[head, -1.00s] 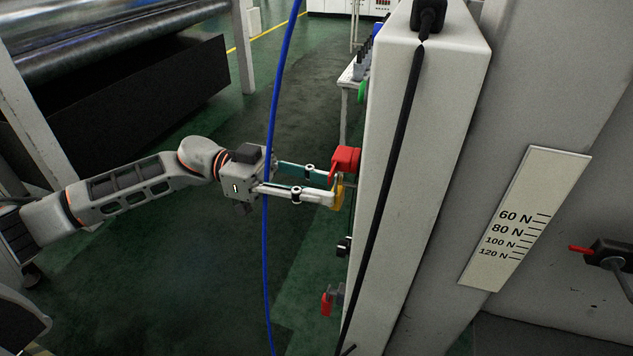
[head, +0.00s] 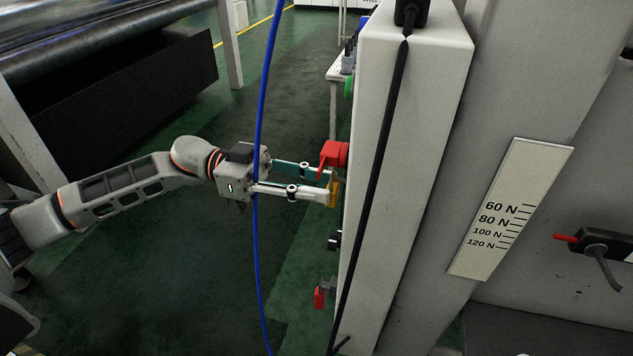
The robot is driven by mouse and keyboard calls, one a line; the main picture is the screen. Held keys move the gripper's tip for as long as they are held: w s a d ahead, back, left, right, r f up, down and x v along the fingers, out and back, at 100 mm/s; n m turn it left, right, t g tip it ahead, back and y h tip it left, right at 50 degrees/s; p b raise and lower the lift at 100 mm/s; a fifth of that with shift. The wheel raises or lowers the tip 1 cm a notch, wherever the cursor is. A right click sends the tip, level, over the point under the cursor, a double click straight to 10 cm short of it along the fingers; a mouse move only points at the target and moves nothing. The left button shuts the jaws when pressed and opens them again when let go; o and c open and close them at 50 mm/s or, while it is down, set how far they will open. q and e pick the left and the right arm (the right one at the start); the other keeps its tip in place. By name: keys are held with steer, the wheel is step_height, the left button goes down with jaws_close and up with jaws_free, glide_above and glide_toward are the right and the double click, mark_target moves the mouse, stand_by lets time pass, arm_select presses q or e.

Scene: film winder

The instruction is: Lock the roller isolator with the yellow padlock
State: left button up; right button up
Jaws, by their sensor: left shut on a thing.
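The yellow padlock (head: 333,194) is between the fingertips of my left gripper (head: 326,183), which is shut on it. The padlock sits just below a red isolator handle (head: 334,154) on the left-facing side of the grey cabinet (head: 405,115). The padlock and handle look very close or touching. I cannot tell whether the shackle passes through the handle. Most of the padlock is hidden by the near finger. A second red handle (head: 319,297) is lower on the same side. My right gripper is not in view.
A blue cable (head: 257,120) hangs in front of my left gripper's body. A black cable (head: 373,185) runs down the cabinet. A tension scale (head: 511,210) and a red-tipped lever (head: 594,240) are at right. Green floor (head: 160,260) is open below the arm.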

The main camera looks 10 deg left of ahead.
arm_select(q)
steer(key=shift+d, duration=0.3)
steer(key=shift+d, duration=0.5)
steer(key=shift+d, duration=0.1)
steer(key=shift+s+f, duration=0.1)
steer(key=shift+f, duration=0.1)
stand_by(0.7)
steer(key=o, duration=1.2)
